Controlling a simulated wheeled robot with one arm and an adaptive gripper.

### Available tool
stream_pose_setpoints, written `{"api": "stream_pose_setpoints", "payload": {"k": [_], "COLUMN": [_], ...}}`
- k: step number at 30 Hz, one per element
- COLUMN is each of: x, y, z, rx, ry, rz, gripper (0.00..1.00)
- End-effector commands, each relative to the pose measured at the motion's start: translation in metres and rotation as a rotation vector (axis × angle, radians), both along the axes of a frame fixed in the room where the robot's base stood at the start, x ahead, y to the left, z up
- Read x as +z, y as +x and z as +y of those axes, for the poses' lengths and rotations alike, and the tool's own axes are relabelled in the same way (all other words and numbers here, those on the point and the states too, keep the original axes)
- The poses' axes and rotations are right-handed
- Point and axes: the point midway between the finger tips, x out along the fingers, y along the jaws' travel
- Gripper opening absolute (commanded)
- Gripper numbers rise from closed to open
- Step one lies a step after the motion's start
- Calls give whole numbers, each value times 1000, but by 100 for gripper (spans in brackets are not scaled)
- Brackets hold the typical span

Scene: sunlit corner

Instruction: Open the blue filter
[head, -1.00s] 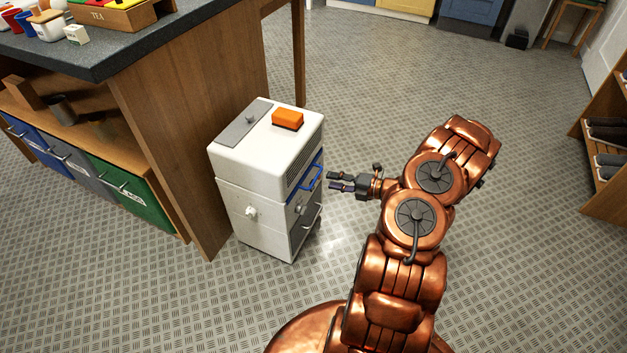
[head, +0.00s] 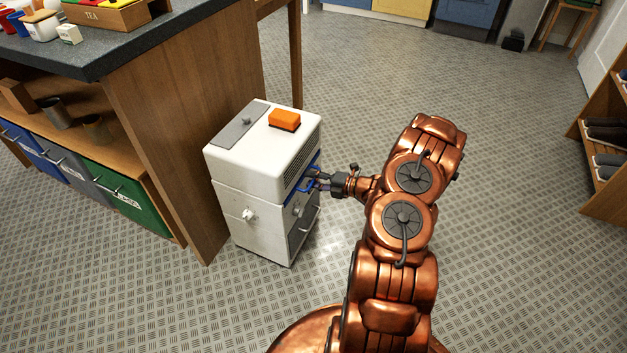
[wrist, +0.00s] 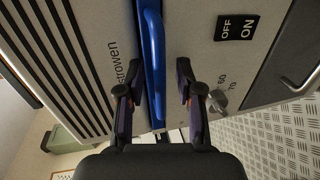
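The blue filter (head: 297,187) is a narrow blue front with a bar handle on the side of a white machine (head: 262,150). In the wrist view the blue handle (wrist: 153,50) runs down between my gripper's fingers. My gripper (head: 313,181) is at that side of the machine and hides part of the filter. In the wrist view my gripper (wrist: 160,80) is open, one finger on each side of the handle, with a gap visible on the right. The filter looks shut, flush with the machine.
An ON/OFF switch (wrist: 237,27), a knob (wrist: 218,99) and a metal handle (wrist: 302,80) sit beside the filter. An orange block (head: 284,119) lies on top of the machine. A wooden counter (head: 160,120) stands to its left.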

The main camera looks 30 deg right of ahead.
Motion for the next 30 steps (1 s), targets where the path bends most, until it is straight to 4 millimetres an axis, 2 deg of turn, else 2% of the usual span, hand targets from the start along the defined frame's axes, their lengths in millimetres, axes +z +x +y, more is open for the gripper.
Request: {"api": "stream_pose_setpoints", "payload": {"k": [2,13,30], "x": [0,0,0], "y": [0,0,0], "z": [0,0,0], "rx": [0,0,1], "ry": [0,0,0], "rz": [0,0,1], "gripper": [36,0,0]}}
